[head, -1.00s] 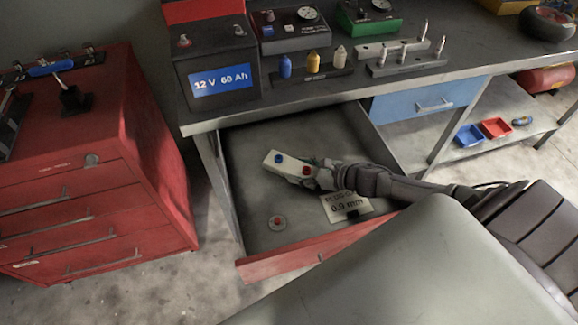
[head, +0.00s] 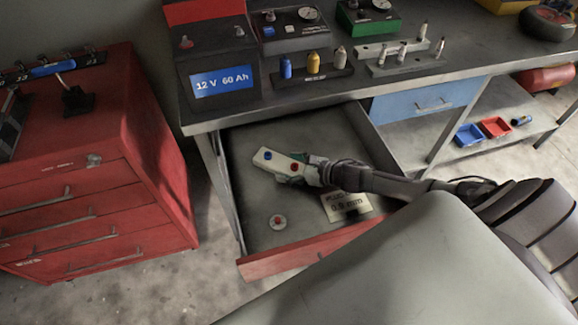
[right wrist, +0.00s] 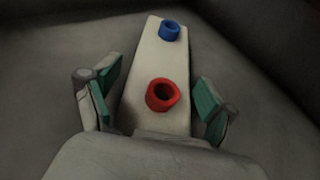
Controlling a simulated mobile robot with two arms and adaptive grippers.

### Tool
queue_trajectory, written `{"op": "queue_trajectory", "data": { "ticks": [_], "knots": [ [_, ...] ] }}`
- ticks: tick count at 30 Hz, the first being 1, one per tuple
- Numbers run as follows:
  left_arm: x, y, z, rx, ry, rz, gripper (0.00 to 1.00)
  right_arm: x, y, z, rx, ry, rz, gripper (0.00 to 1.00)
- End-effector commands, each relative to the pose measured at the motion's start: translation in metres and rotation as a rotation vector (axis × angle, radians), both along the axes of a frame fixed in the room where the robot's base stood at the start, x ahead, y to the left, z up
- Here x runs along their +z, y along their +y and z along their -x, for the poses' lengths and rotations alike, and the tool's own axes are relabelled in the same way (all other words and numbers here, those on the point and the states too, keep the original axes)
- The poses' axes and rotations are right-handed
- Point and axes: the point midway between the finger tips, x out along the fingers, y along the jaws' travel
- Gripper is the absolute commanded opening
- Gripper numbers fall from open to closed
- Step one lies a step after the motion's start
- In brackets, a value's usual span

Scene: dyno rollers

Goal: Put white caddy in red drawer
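The white caddy (head: 279,162) is a narrow white block with a blue ring and a red ring on top. It is inside the pulled-out red drawer (head: 290,259), towards the middle, and appears to lie on its grey floor. My right gripper (head: 299,170) reaches into the drawer at the caddy's right end. In the right wrist view the caddy (right wrist: 153,62) lies between the two green-padded fingers (right wrist: 158,98), with a visible gap on each side. The caddy's near end is hidden by my gripper's body. My left gripper is not in view.
A small round part with a red centre (head: 278,222) and a label card (head: 346,206) lie in the drawer. A red cabinet (head: 150,160) stands left. The bench top (head: 300,95) above holds a battery (head: 218,75) and bottles. My arm crosses the drawer's right side.

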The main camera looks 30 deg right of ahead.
Motion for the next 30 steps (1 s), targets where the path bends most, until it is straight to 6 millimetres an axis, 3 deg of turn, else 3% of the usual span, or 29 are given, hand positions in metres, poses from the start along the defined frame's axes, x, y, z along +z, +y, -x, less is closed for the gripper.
{"op": "queue_trajectory", "data": {
  "ticks": [11, 24, 30],
  "knots": [
    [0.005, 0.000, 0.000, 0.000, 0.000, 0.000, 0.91, 0.004, -0.001, 0.002, 0.000, 0.001, 0.001, 0.87],
    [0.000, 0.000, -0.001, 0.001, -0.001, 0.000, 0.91, 0.033, -0.041, 0.069, 0.001, 0.005, 0.001, 0.87],
    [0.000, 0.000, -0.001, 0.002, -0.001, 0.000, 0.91, 0.044, -0.053, 0.088, 0.000, 0.003, -0.001, 0.87]
  ]
}}
